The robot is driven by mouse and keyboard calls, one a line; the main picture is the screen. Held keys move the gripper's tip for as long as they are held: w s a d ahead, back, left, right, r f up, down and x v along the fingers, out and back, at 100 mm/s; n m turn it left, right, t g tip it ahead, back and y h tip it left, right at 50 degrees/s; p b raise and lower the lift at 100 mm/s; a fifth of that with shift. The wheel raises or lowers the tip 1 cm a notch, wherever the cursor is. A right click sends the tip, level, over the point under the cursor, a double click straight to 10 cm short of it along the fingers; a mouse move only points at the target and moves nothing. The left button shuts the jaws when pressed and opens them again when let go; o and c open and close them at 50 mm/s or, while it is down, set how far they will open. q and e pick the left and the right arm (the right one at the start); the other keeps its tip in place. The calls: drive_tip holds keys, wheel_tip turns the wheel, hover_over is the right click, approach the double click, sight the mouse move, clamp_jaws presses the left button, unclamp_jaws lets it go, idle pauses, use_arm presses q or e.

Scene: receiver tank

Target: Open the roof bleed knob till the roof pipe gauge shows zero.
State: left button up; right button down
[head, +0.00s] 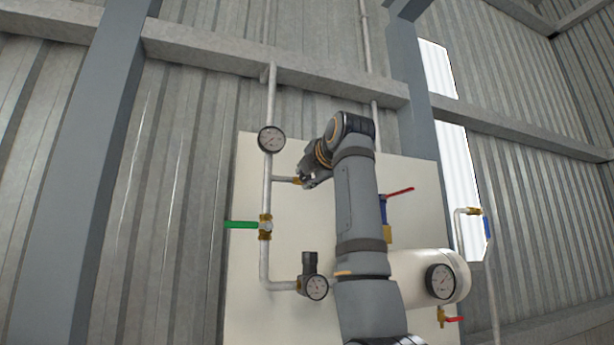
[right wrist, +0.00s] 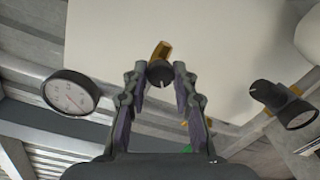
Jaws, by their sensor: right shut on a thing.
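The roof bleed knob (right wrist: 160,74) is a small black round knob with a white mark, on a brass fitting (right wrist: 161,50). In the head view the brass fitting (head: 292,180) ends a short branch off the roof pipe (head: 270,95). My right gripper (head: 305,182) is at that fitting and mostly covers the knob there. In the right wrist view the gripper's (right wrist: 159,72) two fingers stand on either side of the knob, shut on it. The roof pipe gauge (head: 271,139) is round and white-faced; it also shows in the right wrist view (right wrist: 70,93). Its reading is too small to tell. My left gripper is out of view.
A green-handled valve (head: 242,225) sits lower on the pipe. A black regulator (head: 309,263) with a gauge (head: 316,287) is below. My right arm crosses before the cream panel (head: 250,155), near a red lever (head: 399,192) and the white tank (head: 410,270).

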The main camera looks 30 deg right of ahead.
drive_tip(key=shift+n, duration=0.9)
drive_tip(key=c, duration=1.1)
unclamp_jaws()
drive_tip(key=shift+o, duration=0.2)
drive_tip(key=v, duration=1.1)
drive_tip(key=shift+s+a, duration=0.15)
drive_tip(key=shift+s, duration=0.25)
drive_tip(key=shift+f, duration=0.1)
